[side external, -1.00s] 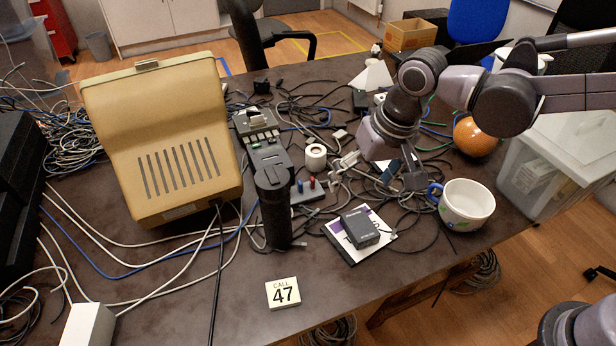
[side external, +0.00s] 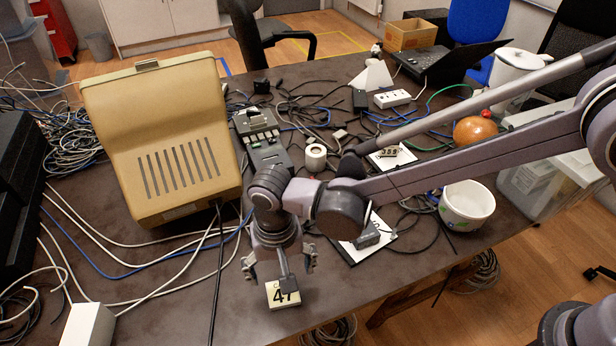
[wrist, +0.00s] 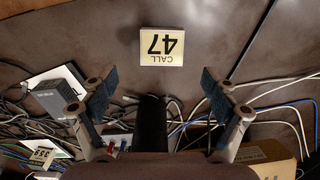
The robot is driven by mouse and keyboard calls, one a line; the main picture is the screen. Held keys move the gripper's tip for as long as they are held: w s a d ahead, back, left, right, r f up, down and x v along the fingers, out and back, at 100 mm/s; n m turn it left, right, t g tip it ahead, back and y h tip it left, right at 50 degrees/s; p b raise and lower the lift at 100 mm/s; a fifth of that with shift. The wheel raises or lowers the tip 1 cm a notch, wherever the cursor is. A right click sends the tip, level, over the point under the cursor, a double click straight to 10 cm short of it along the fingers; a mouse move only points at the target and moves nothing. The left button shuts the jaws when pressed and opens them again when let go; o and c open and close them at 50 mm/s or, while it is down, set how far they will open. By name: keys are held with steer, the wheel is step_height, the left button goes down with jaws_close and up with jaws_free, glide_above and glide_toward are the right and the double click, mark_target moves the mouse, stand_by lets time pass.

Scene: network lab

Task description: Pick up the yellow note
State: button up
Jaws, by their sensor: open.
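The yellow note (side external: 284,294) is a small pale yellow square printed "CALL 47". It lies flat on the dark table near its front edge. In the wrist view the note (wrist: 162,46) is upside down, beyond my fingertips and between their lines. My gripper (side external: 283,275) hangs over the table just behind and above the note, and one finger covers part of its top edge in the side view. In the wrist view my gripper (wrist: 157,84) has its two fingers spread wide with nothing between them.
A beige monitor-like case (side external: 165,140) stands at left, with white and blue cables across the table. Bare table surrounds the note.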

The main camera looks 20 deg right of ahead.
mark_target(277, 301)
steer(key=shift+a+f, duration=0.1)
steer(key=shift+f, duration=3.2)
steer(key=shift+c, duration=0.3)
steer(key=c, duration=1.3)
